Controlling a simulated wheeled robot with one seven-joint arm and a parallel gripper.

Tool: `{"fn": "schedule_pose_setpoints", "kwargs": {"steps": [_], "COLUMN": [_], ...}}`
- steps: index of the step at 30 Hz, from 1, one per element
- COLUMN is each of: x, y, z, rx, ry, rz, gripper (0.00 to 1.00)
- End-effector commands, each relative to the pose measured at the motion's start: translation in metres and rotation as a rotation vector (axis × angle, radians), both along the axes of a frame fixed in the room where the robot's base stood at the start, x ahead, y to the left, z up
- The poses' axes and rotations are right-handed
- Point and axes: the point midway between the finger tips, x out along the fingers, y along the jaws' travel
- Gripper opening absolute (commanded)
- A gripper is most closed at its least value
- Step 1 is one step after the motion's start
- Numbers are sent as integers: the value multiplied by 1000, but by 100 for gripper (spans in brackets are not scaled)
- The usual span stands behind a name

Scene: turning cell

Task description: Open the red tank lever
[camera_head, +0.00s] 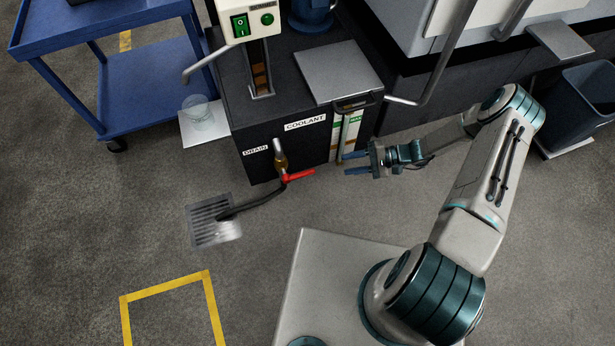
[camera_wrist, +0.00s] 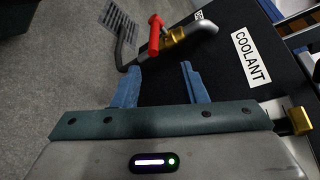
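The red lever (camera_head: 298,175) sits on a brass drain valve (camera_head: 281,161) low on the front of the black coolant tank (camera_head: 262,118). In the head view the lever points to the right, roughly along the tank front. In the wrist view the red lever (camera_wrist: 155,35) is ahead of my fingers, beside the brass valve fitting (camera_wrist: 175,35). My gripper (camera_head: 352,163) is to the right of the lever, in front of the tank, with its fingers toward the left. The wrist view shows its blue fingers (camera_wrist: 160,85) spread apart with nothing between them, not touching the lever.
A dark hose (camera_head: 253,203) runs from the valve to a floor grate (camera_head: 213,220). A blue cart (camera_head: 150,85) stands at the back left. A grey bin (camera_head: 580,105) is at the right. The floor left of my gripper is mostly clear.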

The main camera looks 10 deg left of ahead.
Motion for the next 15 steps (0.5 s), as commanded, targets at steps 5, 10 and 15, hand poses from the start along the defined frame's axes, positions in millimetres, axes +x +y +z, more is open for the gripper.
{"fn": "schedule_pose_setpoints", "kwargs": {"steps": [5, 10, 15], "x": [-3, -6, -14], "y": [7, 21, 52], "z": [-25, -30, -37], "rx": [42, 47, 46], "ry": [13, 15, 15], "rz": [-39, -42, -39], "gripper": [39, 39, 39]}}
